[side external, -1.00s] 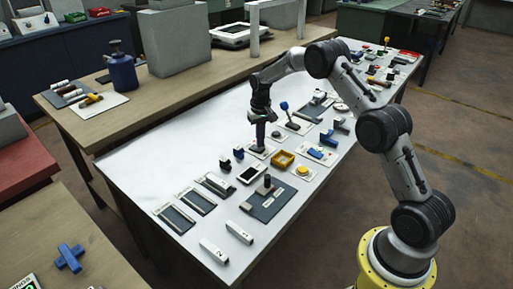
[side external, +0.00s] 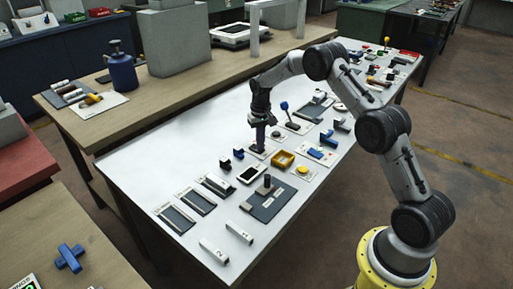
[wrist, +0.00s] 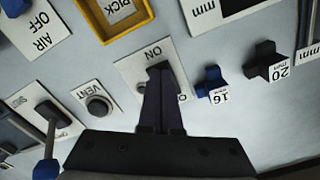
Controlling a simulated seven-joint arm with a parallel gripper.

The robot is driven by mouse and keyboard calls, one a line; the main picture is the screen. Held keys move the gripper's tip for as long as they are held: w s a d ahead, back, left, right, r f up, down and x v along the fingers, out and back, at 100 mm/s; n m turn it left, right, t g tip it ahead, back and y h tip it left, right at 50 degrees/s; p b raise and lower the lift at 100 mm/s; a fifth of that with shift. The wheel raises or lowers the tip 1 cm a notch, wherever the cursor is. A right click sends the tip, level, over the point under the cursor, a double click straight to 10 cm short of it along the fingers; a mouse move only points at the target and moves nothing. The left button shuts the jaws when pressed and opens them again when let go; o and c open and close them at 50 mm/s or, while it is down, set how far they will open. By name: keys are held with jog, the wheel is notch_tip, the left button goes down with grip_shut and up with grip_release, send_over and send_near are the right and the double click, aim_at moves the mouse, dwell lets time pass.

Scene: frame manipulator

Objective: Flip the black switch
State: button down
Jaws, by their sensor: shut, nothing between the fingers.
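The switch plate (wrist: 128,66) is white and marked ON in the wrist view. It also shows under my gripper in the side view (side external: 251,154). My gripper (wrist: 160,70) is shut, with its dark fingertips over the middle of this plate. The fingers hide most of the black switch, so I cannot tell its position or whether they touch it. In the side view my gripper (side external: 259,147) points down at the plate, with its tips at or just above the switch.
A yellow tray (side external: 283,159) lies close beside the plate. Blue and black blocks (side external: 231,158), a lever with a blue ball (side external: 284,106) and a VENT knob (wrist: 97,107) are near. The white table (side external: 190,130) is clear at the far left.

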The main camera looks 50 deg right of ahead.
jog(key=shift+r, duration=3.5)
